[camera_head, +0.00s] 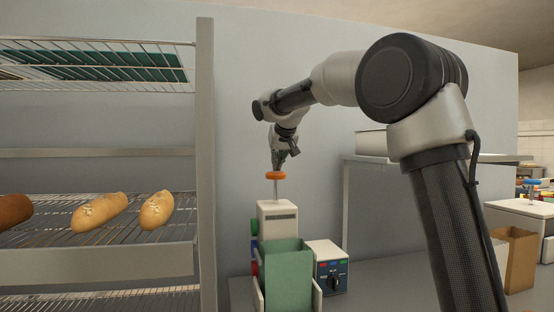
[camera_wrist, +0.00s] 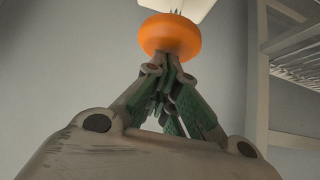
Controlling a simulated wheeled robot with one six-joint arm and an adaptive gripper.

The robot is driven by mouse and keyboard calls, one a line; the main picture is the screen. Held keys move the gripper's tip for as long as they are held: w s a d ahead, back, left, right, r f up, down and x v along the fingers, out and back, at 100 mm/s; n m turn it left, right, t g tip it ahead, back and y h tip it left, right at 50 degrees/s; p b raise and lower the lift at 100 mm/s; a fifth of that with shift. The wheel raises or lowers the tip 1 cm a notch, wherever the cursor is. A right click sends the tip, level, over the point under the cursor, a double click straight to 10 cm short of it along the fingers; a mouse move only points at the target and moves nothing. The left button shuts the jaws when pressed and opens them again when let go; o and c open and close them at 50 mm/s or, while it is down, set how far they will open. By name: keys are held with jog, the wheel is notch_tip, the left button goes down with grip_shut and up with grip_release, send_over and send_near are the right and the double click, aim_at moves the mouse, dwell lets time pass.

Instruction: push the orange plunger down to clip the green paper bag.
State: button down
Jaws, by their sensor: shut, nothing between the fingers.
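The orange plunger (camera_head: 276,175) is a round knob on a thin upright metal rod, standing raised above the white clipping machine (camera_head: 277,220). The green paper bag (camera_head: 287,275) stands upright in front of that machine, between pale side plates. My gripper (camera_head: 279,166) is shut and empty, pointing down right above the plunger. In the wrist view the orange plunger (camera_wrist: 170,36) fills the space just beyond my closed fingertips (camera_wrist: 170,62). The fingertips look at or very near the top of the knob; I cannot tell whether they touch.
A small control box (camera_head: 328,268) with a dial stands right of the bag. A wire rack (camera_head: 100,250) with several loaves stands at left, its post (camera_head: 206,160) near the machine. A brown paper bag (camera_head: 520,260) and another white machine (camera_head: 527,213) are at far right.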

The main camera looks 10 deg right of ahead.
aim_at(277, 181)
notch_tip(277, 181, down, 7)
jog(key=shift+r, duration=0.15)
dwell(0.4)
jog(key=v, duration=1.2)
jog(key=shift+r, duration=0.15)
